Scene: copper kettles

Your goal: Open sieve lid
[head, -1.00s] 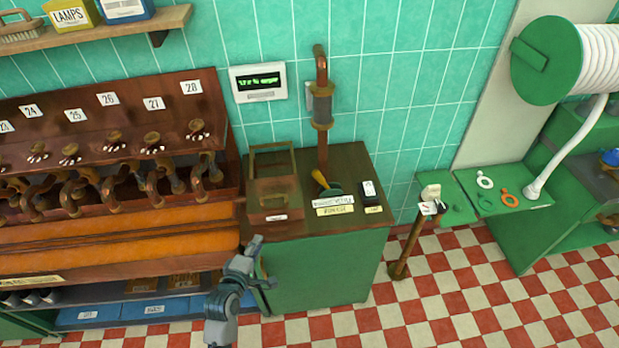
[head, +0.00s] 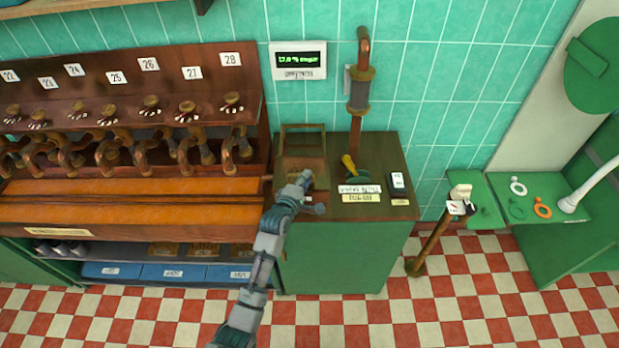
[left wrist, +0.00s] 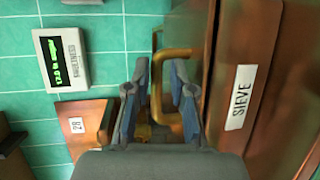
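The sieve box (head: 290,164) is a brown wood-and-metal box on the left of the green cabinet top in the head view. In the left wrist view its side (left wrist: 255,60) fills the right and carries a white SIEVE label (left wrist: 240,97). A brass loop handle (left wrist: 172,53) shows beside that side. My left gripper (head: 312,194) is at the front of the box and partly covers it. In the left wrist view my left gripper (left wrist: 160,92) is open, with part of the handle between its fingers; contact cannot be told. My right gripper is not in view.
A copper pipe (head: 360,95) rises behind the cabinet (head: 335,255). A wall display (head: 298,61) hangs above. A wooden rack (head: 130,190) borders the left.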

